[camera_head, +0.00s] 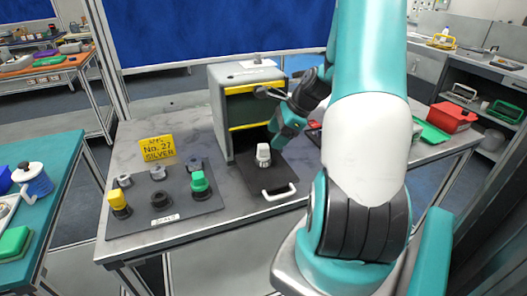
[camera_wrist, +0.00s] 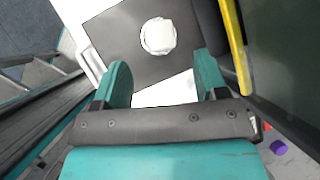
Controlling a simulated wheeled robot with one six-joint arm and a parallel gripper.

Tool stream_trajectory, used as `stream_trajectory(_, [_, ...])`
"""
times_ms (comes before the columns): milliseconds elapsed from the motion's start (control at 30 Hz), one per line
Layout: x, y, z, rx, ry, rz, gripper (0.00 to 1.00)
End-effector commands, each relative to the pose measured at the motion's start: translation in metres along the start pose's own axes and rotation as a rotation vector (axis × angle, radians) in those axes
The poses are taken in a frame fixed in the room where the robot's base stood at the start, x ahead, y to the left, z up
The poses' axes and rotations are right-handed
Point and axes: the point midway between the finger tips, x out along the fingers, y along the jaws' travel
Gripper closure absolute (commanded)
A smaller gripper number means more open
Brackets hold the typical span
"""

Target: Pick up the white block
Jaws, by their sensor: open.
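The white block (camera_head: 263,155) stands upright on a dark flat tray (camera_head: 275,176) with a white handle, in front of the grey cabinet. In the wrist view the white block (camera_wrist: 158,36) looks rounded from above and lies just beyond the fingertips, roughly centred between them. My gripper (camera_head: 279,145) is close to the block, above and to its right in the head view. In the wrist view my gripper (camera_wrist: 161,66) has its two teal fingers spread apart, with nothing between them. The exact height gap to the block cannot be told.
A grey cabinet (camera_head: 217,113) with yellow-edged drawers stands right behind the tray; a yellow edge (camera_wrist: 233,45) is close to the right finger. A dark board (camera_head: 178,214) with yellow, green, grey and black pieces lies left. A yellow sign (camera_head: 157,149) stands behind it.

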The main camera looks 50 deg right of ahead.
Motion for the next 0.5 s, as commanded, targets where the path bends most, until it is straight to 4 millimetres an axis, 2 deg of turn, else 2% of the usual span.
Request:
stream_trajectory(133, [0.009,0.000,0.002,0.000,-0.001,0.003,0.34])
stream_trajectory(333, [0.040,0.001,0.005,-0.001,-0.001,0.005,0.34])
stream_trajectory(500, [0.055,0.001,0.005,-0.002,0.000,0.000,0.34])
